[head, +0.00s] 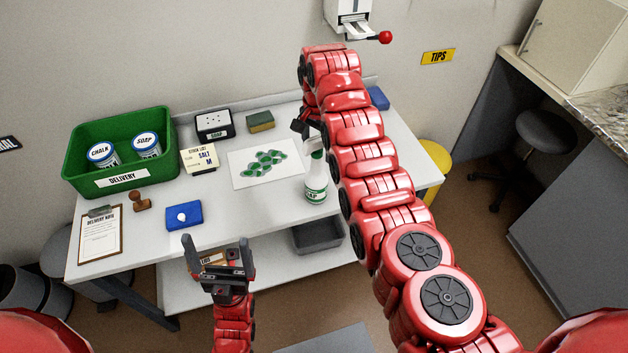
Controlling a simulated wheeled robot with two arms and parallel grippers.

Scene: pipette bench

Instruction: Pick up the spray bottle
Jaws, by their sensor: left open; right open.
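The spray bottle (316,190) stands upright near the right part of the white table, white with a green label reading in part "AP". Its head is partly covered by my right arm and gripper. My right gripper (302,127) is open, a dark shape at the upper left of the bottle's head. It is mostly hidden by my own arm, so I cannot tell whether it touches the bottle. My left gripper (217,252) is open and empty, fingers upward, in front of the table's front edge.
A green delivery crate (122,180) holds white tubs at the left. A white sheet with green pieces (262,160) lies left of the bottle. A blue pad (184,215), stamp (141,201) and clipboard (101,235) lie in front. A grey bin (318,236) sits on the lower shelf.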

